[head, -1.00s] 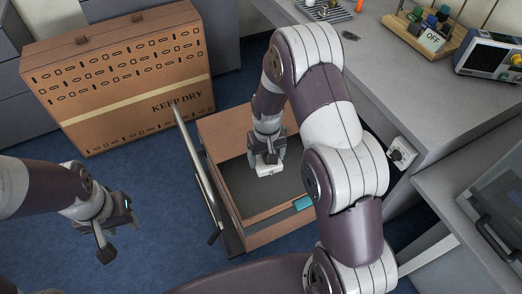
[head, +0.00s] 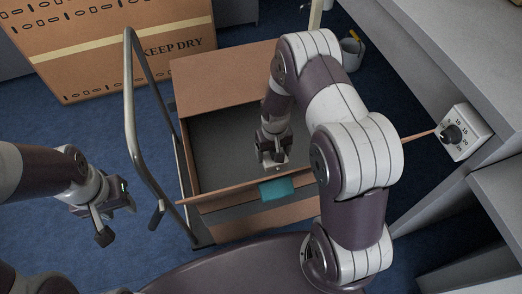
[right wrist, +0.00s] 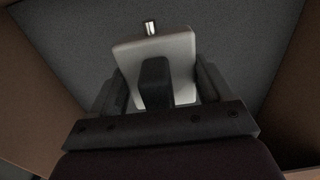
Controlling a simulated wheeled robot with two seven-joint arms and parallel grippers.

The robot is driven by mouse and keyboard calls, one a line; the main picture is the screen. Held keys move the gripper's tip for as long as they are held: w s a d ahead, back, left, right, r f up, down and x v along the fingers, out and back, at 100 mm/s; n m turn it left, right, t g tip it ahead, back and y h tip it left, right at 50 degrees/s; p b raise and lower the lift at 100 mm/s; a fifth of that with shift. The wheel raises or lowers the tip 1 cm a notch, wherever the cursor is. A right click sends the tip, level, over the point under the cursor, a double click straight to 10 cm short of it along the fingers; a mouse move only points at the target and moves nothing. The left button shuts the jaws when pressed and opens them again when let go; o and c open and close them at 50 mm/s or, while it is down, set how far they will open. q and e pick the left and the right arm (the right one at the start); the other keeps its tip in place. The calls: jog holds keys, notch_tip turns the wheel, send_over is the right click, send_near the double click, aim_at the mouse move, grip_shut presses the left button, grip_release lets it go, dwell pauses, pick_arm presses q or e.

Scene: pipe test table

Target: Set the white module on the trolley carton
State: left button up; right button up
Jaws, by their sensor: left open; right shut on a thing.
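The trolley carton (head: 225,78) is an open brown box with raised flaps and a dark grey inside. My right gripper (head: 272,160) reaches down into it, over the floor near the front flap. In the right wrist view it is shut on the white module (right wrist: 180,48), a pale block with a small metal stub on its far edge. The wrist view shows dark grey carton floor around the module; I cannot tell whether it touches. In the head view the module is barely distinguishable. My left gripper (head: 106,212) is open and empty, left of the trolley.
The trolley's metal handle (head: 131,90) rises left of the carton. A teal patch (head: 277,188) is on the front flap. A large KEEP DRY carton (head: 110,50) stands behind left. A grey bench with a dial box (head: 470,142) is at right. Blue floor is free at left.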

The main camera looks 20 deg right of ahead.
aim_at(272, 172)
notch_tip(272, 172, down, 9)
jog(key=shift+b, duration=1.15)
jog(key=shift+s, duration=0.1)
jog(key=shift+f, duration=0.2)
jog(key=o, duration=1.1)
notch_tip(272, 172, up, 12)
jog(key=p, duration=0.4)
jog(key=shift+f, duration=0.15)
jog(key=shift+r, duration=0.4)
